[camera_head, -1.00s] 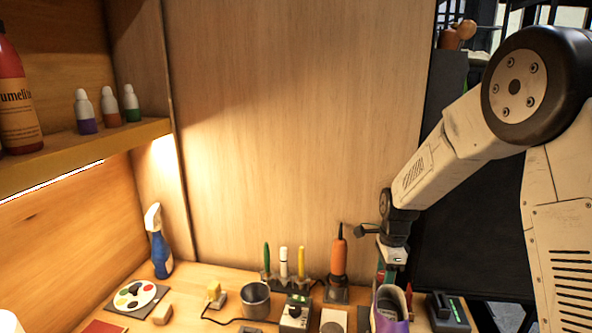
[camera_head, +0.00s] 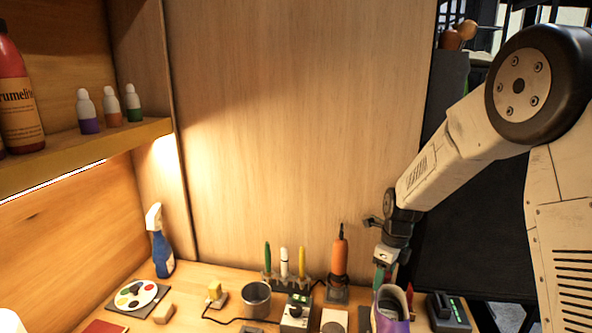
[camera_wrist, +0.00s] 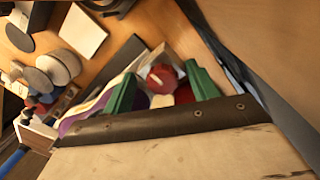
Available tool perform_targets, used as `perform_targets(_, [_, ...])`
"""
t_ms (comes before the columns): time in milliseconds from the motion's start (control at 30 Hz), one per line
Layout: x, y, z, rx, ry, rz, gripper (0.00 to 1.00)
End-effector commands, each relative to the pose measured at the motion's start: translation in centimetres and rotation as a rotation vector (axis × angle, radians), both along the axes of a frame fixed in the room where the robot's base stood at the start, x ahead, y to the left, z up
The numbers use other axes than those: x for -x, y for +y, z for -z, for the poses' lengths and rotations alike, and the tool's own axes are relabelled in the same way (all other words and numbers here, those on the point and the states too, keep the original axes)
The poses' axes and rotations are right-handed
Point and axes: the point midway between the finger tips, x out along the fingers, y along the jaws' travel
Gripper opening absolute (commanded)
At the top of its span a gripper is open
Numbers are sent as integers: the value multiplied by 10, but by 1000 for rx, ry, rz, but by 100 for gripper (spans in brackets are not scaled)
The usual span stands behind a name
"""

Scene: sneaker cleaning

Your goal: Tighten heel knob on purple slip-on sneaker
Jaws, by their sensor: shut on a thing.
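The purple slip-on sneaker (camera_head: 391,316) stands at the bottom edge of the head view, cut off by the frame, with its pale lining showing. In the wrist view its purple and white side (camera_wrist: 92,108) lies left of my fingers. My gripper (camera_head: 382,275) points down at the sneaker's far end. In the wrist view my green-fingered gripper (camera_wrist: 160,72) is shut on a round red knob (camera_wrist: 163,79) with a pale mark on its face. The knob sits between the two fingers. My gripper's body hides the lower part of the wrist view.
An orange tool (camera_head: 338,258) stands upright left of my gripper. A pen stand, a metal cup (camera_head: 256,299) and a control box (camera_head: 296,311) are further left. A dark device (camera_head: 447,311) is right of the sneaker. A wooden wall rises behind the table.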

Motion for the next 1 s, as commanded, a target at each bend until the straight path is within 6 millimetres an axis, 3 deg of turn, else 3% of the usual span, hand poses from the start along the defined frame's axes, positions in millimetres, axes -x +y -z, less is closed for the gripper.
perform_targets(100, [-4,-1,-3,-6,-7,23,39])
perform_targets(133, [-4,-2,-3,-6,-7,23,56])
perform_targets(167, [-4,-2,-3,-7,-6,24,52])
perform_targets(400, [-4,-3,-3,-5,-7,-7,49])
perform_targets(467, [-4,-3,-3,-3,-12,-72,50])
perform_targets(533, [-4,-3,-3,-1,-17,-176,44])
perform_targets(867, [-1,1,-1,3,-25,-468,44])
perform_targets(1000, [0,1,0,6,-33,-662,44])
